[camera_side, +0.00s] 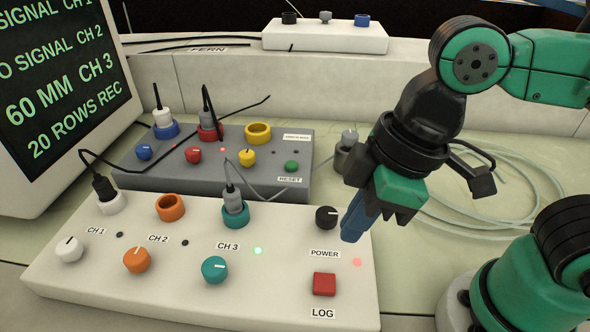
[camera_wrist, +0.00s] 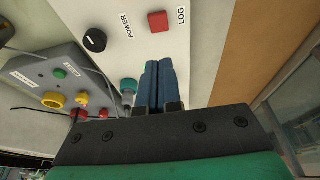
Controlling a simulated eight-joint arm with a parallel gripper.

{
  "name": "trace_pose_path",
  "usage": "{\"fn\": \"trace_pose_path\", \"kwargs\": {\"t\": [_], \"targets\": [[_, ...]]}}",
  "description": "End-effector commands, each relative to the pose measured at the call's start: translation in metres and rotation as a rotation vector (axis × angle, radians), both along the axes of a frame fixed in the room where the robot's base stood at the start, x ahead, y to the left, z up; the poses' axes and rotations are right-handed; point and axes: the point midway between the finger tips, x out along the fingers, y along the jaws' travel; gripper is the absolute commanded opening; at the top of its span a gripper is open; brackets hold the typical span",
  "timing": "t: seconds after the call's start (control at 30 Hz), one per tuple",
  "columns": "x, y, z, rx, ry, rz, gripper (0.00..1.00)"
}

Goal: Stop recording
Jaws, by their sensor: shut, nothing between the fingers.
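The white logger box (camera_side: 110,270) carries a red square button (camera_side: 324,284) labelled LOG at its right front. A black POWER knob (camera_side: 327,217) sits behind the button. A lit pinkish-red lamp (camera_side: 357,262) is to the right. My gripper (camera_side: 349,237) is shut and empty, its blue fingers pointing down, behind and a little right of the red button in the side view. In the wrist view, the fingertips (camera_wrist: 158,64) appear just below the red button (camera_wrist: 158,22); I cannot tell their height. The screen (camera_side: 60,90) reads "60 MM CH 3" and "20 ROWS REC".
The white box also has orange (camera_side: 137,259) and teal (camera_side: 214,269) knobs, plugged leads and a green lamp (camera_side: 258,251) by CH 3. A grey box (camera_side: 220,180) with a RESET label stands behind. A coiled clear tube (camera_side: 500,220) lies at right.

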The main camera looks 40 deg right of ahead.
Motion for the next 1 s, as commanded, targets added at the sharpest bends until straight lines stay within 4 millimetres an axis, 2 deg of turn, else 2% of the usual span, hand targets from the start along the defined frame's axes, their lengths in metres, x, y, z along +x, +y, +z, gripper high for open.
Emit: {"fn": "trace_pose_path", "kwargs": {"t": [0.2,0.6,1.0], "targets": [[0.006,0.006,-0.03,0.0,0.0,0.0,0.0],[0.011,0.011,-0.076,0.0,0.0,-0.001,0.0],[0.011,0.011,-0.093,0.0,0.0,-0.001,0.0]]}}
